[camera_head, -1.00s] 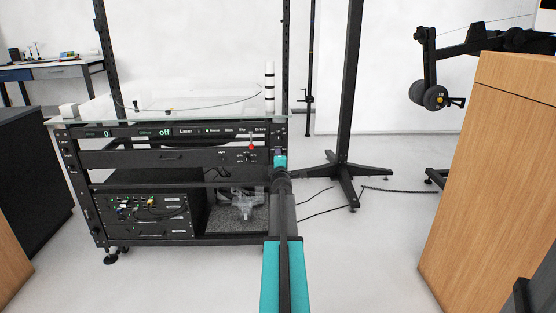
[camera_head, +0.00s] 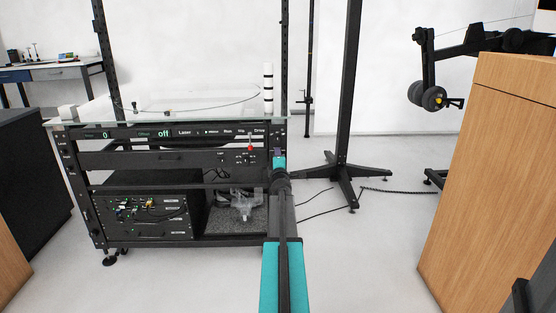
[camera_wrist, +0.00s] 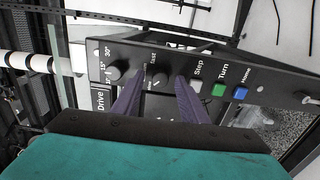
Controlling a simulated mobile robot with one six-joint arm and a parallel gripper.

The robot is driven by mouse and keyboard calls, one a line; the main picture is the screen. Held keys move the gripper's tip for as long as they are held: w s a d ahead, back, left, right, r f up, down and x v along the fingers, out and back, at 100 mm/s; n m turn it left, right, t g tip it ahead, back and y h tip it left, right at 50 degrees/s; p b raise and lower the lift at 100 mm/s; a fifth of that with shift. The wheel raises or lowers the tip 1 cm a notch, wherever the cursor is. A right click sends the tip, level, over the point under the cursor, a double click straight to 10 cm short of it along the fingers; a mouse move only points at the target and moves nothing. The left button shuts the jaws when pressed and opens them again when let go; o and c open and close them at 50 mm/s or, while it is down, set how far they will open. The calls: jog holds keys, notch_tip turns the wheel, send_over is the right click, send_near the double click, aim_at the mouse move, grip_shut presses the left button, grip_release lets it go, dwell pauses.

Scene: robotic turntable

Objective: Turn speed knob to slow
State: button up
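The speed knob (camera_wrist: 160,80) is a round black knob with a "Fast" label beside it, on the black control panel (camera_wrist: 131,50) in the wrist view. My gripper (camera_wrist: 161,77) has its two dark purple fingers apart, one on each side of this knob, with a visible gap to it. I cannot tell how far the fingertips reach over the knob. The knob's "slow" label is not readable. In the head view, my gripper (camera_head: 279,154) is at the right front post of the turntable rack (camera_head: 150,133), and the knob is hidden there.
Another black knob (camera_wrist: 117,70), marked with degrees, sits left of the speed knob in the wrist view. White Step (camera_wrist: 196,87), green Turn (camera_wrist: 219,90) and blue Home (camera_wrist: 240,92) buttons lie to the right. A red-tipped lever (camera_head: 250,148) is near my gripper.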

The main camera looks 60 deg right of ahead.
jog(key=shift+a, duration=0.15)
jog(key=v, duration=1.3)
jog(key=shift+s+p, duration=0.25)
jog(key=shift+p, duration=0.05)
jog(key=shift+a, duration=0.2)
dwell(0.5)
